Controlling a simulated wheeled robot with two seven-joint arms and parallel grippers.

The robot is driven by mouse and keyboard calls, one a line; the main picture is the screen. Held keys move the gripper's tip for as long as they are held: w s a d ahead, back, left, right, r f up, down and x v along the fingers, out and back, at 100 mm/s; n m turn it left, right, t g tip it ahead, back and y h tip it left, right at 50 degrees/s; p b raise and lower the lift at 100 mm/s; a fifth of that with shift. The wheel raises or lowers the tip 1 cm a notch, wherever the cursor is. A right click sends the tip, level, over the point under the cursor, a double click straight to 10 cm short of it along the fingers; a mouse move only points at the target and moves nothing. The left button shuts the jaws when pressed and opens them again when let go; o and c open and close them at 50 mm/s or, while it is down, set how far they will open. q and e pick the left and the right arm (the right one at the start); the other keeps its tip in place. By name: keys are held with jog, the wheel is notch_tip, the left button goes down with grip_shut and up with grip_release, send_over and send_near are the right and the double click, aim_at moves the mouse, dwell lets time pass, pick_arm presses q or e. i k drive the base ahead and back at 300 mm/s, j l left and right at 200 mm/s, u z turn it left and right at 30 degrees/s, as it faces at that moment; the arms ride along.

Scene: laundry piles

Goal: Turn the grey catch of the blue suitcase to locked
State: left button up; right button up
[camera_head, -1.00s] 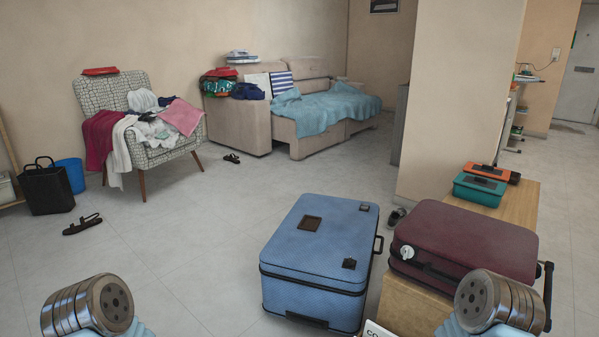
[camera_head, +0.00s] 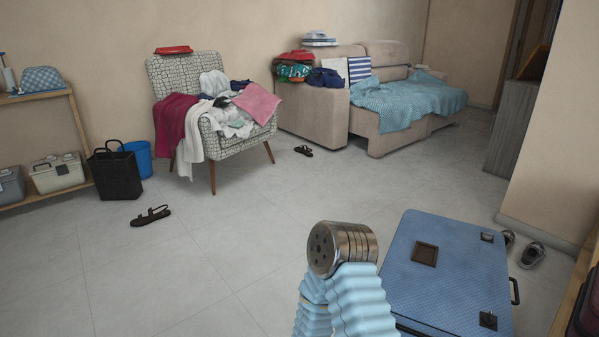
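The blue suitcase (camera_head: 450,280) lies flat on the floor at the lower right, its near side cut off by the bottom edge of the view. Its lid carries a square brown-black plate (camera_head: 425,253), a small dark fitting (camera_head: 487,237) near the far right corner and another dark fitting (camera_head: 488,320) near the front right. I cannot tell which fitting is the grey catch, or how it is turned. One of my arms, with a round metal joint and light blue ribbed sleeve, rises just left of the suitcase and hides part of its left side. Neither gripper shows.
Open tiled floor lies left of the suitcase, with a dark sandal (camera_head: 151,216) on it. Grey shoes (camera_head: 532,255) lie beyond its right side, near a wall. A wooden edge (camera_head: 577,290) stands close at right. A laundry-covered chair (camera_head: 225,140) and sofa (camera_head: 317,107) are farther back.

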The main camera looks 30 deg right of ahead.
aim_at(488, 236)
jog(key=i+z, duration=0.1)
jog(key=i, duration=0.6)
jog(key=i+j+z, duration=0.1)
jog(key=i, duration=0.6)
jog(key=i+z, duration=0.35)
jog(key=i+j+z, duration=0.15)
jog(key=i+z, duration=0.15)
jog(key=i+j+z, duration=0.35)
jog(key=i+z, duration=0.2)
jog(key=z, duration=0.2)
jog(key=i+z, duration=0.2)
jog(key=z, duration=0.25)
jog(key=i+j+z, duration=0.15)
jog(key=z, duration=0.25)
jog(key=i+j+z, duration=0.15)
jog(key=z, duration=0.3)
jog(key=i+j+z, duration=0.1)
jog(key=j+z, duration=0.3)
jog(key=i+j+z, duration=0.1)
jog(key=z, duration=0.35)
